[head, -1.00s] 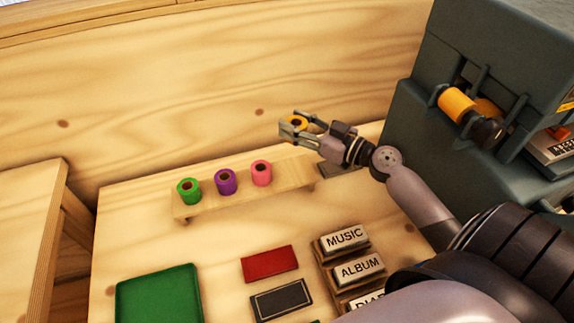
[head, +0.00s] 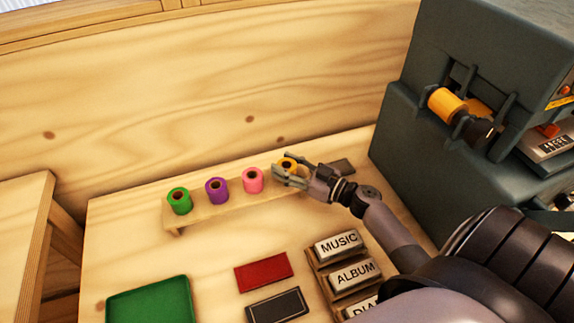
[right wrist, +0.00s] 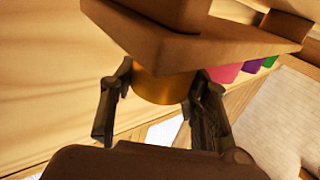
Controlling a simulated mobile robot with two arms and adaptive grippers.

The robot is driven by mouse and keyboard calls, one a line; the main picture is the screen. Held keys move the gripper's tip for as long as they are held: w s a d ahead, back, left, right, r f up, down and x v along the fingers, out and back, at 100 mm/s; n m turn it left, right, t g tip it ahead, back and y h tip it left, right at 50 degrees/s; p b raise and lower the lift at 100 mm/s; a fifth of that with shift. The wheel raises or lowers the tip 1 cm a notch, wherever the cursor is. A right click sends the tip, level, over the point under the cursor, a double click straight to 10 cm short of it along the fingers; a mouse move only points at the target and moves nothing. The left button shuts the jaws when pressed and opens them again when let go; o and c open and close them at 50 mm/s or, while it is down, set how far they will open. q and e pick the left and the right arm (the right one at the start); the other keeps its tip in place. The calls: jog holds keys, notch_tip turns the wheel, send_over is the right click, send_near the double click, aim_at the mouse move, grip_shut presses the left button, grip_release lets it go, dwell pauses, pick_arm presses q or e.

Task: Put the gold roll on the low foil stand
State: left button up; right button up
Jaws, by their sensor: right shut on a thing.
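The gold roll (head: 287,163) is at the right end of the low foil stand (head: 200,214), in line with its other rolls. My right gripper (head: 282,172) is shut on it and partly hides it. In the right wrist view, which looks upside down, the gold roll (right wrist: 163,88) sits between the two fingers (right wrist: 160,80). Its end meets the stand's board (right wrist: 190,50) in that picture; whether the board bears its weight I cannot tell. My left gripper is not in view.
Green (head: 179,201), purple (head: 216,191) and pink (head: 253,180) rolls stand upright on the stand. A dark machine (head: 400,115) with an orange-gold spool (head: 446,103) is at right. Label blocks (head: 338,245), a red pad (head: 263,272) and a green tray (head: 150,300) lie in front.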

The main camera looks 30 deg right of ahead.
jog(key=o, duration=0.8)
jog(key=shift+f, duration=0.1)
jog(key=shift+c, duration=0.2)
jog(key=o, duration=0.5)
jog(key=shift+r, duration=0.25)
jog(key=b+v, duration=0.4)
jog(key=v, duration=0.8)
jog(key=shift+s+f, duration=0.1)
